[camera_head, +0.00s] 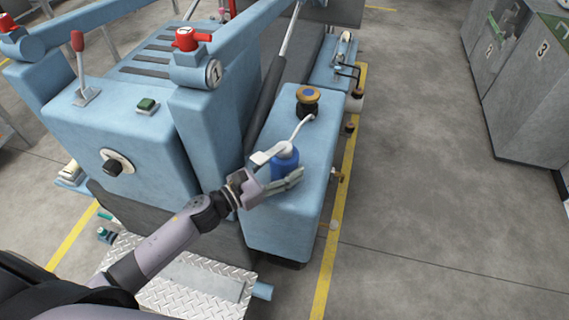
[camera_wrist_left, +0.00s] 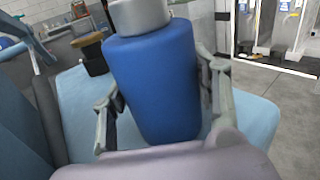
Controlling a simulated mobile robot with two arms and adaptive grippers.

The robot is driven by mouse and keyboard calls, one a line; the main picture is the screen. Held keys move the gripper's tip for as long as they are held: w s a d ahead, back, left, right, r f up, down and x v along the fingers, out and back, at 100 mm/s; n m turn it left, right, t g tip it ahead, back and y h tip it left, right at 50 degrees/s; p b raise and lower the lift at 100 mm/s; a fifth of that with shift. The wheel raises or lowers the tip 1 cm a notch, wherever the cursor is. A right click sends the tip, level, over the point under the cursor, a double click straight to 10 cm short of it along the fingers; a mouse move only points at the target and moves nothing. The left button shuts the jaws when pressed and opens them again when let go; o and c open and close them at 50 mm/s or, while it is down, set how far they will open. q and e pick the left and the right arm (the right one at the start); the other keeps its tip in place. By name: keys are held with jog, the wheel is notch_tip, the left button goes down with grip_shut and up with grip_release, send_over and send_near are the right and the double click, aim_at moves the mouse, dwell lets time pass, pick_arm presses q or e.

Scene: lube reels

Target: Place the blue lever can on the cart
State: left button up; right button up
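The blue lever can (camera_head: 285,163) has a blue body, a grey top and a long pale spout that points toward the back right. It is over the flat top of the light-blue machine's side tank (camera_head: 307,207); I cannot tell whether its base touches. My left gripper (camera_head: 279,171) has one finger on each side of the can. In the left wrist view, the can (camera_wrist_left: 155,80) fills the space between the fingers of my left gripper (camera_wrist_left: 160,105), and their pads appear to press against its sides. My right gripper is not in view. I cannot make out a cart.
A black knob with a yellow-and-blue cap (camera_head: 308,95) stands on the tank behind the can. A lever with a red grip (camera_head: 80,62) and red-capped parts (camera_head: 190,39) are on the machine at left. Grey cabinets (camera_head: 530,85) stand at right. The floor (camera_head: 430,190) between is clear.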

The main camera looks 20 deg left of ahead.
pick_arm(q)
jog(key=shift+r, duration=0.1)
jog(key=c, duration=1.1)
